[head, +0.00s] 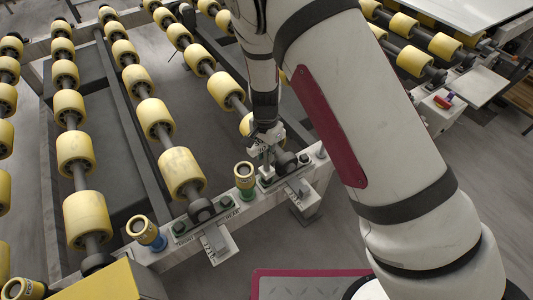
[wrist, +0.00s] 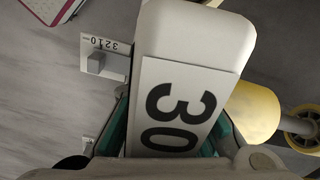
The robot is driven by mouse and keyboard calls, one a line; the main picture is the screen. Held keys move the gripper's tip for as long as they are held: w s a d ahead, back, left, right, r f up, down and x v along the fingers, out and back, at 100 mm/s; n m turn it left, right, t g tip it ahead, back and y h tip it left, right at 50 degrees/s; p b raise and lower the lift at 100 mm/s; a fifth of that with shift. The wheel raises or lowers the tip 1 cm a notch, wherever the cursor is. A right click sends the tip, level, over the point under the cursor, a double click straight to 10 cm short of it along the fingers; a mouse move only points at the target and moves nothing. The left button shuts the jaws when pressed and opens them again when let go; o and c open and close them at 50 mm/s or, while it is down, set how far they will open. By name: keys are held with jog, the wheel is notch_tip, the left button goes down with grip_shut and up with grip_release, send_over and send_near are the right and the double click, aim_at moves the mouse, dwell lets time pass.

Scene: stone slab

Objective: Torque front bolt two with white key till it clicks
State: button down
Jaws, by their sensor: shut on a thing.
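My gripper (head: 266,152) points down at the front rail, beside a roller's end bearing. In the wrist view its green-padded fingers (wrist: 170,140) are shut on the white key (wrist: 190,35), a pale block with a large label reading 30. The key's working end is hidden, so I cannot tell whether it sits on a bolt. The front rail (head: 160,258) carries dark bolts beside the roller bearings, including one bolt (head: 180,228) at the left bearing. Numbers on the rail are too small to tell which bolt is number two.
A yellow-topped cylinder with a green base (head: 245,180) stands just left of my gripper. Another with a blue base (head: 145,232) stands farther left. A small plate marked 3210 (wrist: 97,62) is beside the key in the wrist view. Yellow rollers (head: 181,174) fill the area behind the rail.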

jog(key=shift+r+p, duration=0.9)
jog(key=shift+r, duration=1.4)
